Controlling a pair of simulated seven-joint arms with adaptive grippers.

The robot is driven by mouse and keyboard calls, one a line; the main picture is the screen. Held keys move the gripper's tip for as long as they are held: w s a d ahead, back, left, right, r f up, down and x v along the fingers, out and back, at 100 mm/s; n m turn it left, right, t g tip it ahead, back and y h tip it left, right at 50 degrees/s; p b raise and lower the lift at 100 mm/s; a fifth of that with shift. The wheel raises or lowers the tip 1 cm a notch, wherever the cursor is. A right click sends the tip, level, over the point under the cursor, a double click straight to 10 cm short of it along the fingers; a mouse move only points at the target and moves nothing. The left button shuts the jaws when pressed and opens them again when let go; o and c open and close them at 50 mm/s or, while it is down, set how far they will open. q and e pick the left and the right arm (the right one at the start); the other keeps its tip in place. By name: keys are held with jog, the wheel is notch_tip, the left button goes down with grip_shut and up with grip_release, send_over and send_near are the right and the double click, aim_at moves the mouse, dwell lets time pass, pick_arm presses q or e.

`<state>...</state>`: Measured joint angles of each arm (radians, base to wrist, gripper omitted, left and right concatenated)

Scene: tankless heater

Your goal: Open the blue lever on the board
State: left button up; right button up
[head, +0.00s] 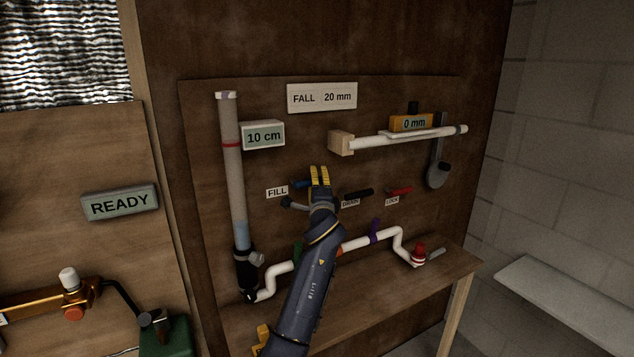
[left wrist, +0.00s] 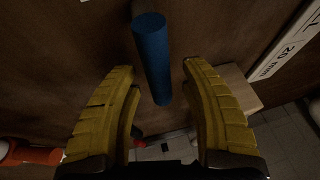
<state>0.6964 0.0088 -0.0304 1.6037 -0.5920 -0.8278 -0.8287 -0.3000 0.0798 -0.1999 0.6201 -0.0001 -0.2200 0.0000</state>
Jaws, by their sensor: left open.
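The blue lever (head: 301,184) is on the board (head: 290,225), just right of the FILL label (head: 277,191). My left gripper (head: 320,170) is in front of the board and partly covers the lever. In the left wrist view, the blue lever (left wrist: 152,55) shows as a blue rod running between the two yellow fingers of my left gripper (left wrist: 158,72). The fingers are open, with a visible gap on each side of the rod. My right gripper is not seen.
A black lever (head: 358,193) and a red lever (head: 400,190) sit to the right of my gripper. A clear upright tube (head: 232,165) stands at left. White pipe (head: 370,241) runs below, and a white arm with a 0 mm display (head: 413,123) is above right.

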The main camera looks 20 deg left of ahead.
pick_arm(q)
jog(key=shift+w, duration=0.1)
jog(key=shift+c, duration=0.4)
grip_shut()
